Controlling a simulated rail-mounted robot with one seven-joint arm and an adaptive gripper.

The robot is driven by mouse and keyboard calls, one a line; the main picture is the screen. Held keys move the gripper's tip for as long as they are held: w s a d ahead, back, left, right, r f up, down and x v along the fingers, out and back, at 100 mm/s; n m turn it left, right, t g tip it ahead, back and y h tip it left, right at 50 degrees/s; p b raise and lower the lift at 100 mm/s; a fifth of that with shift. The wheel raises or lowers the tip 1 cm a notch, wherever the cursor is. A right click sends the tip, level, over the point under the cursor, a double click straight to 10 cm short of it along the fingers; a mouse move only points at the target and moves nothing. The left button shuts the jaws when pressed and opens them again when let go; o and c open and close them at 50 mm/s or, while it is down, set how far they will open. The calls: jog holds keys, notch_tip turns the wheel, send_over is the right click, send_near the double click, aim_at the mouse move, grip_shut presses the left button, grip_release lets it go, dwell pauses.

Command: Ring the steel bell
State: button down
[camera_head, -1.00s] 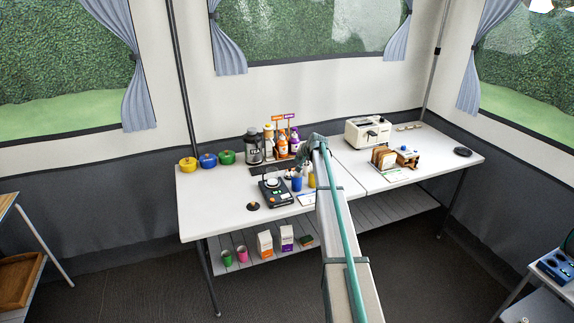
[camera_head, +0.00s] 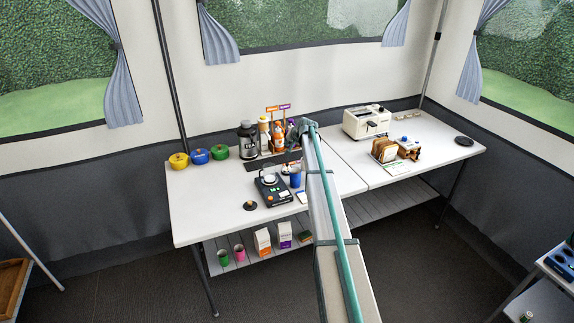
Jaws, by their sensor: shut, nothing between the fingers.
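I cannot pick out the steel bell with certainty. A pale, shiny round piece (camera_head: 270,180) sits on a black device (camera_head: 272,190) on the left part of the white table; it is too small to tell whether it is the bell. A small dark disc with an orange spot (camera_head: 250,205) lies near the table's front edge. My arm reaches over the table from the front. My gripper (camera_head: 291,160) is small and partly lost among the bottles and the blue cup (camera_head: 295,177). It is shut and empty, above the table to the right of the black device.
Yellow (camera_head: 179,161), blue (camera_head: 200,156) and green (camera_head: 220,152) pots line the table's left back. A dark jug (camera_head: 247,142) and bottles (camera_head: 278,138) stand behind my gripper. A toaster (camera_head: 367,121) and bread rack (camera_head: 385,151) are on the right. The table's front left is clear.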

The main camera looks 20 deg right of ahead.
jog(key=b, duration=0.2)
send_over(287, 164)
jog(key=f, duration=0.7)
jog(key=shift+s+d+f, duration=0.1)
jog(key=shift+d, duration=0.1)
jog(key=shift+f, duration=0.75)
jog(key=shift+f+b, duration=0.15)
jog(key=shift+b, duration=0.25)
jog(key=shift+f+b, duration=0.3)
jog(key=shift+b, duration=0.05)
jog(key=shift+f+b, duration=0.3)
jog(key=shift+f, duration=0.1)
dwell(0.8)
jog(key=shift+r, duration=0.85)
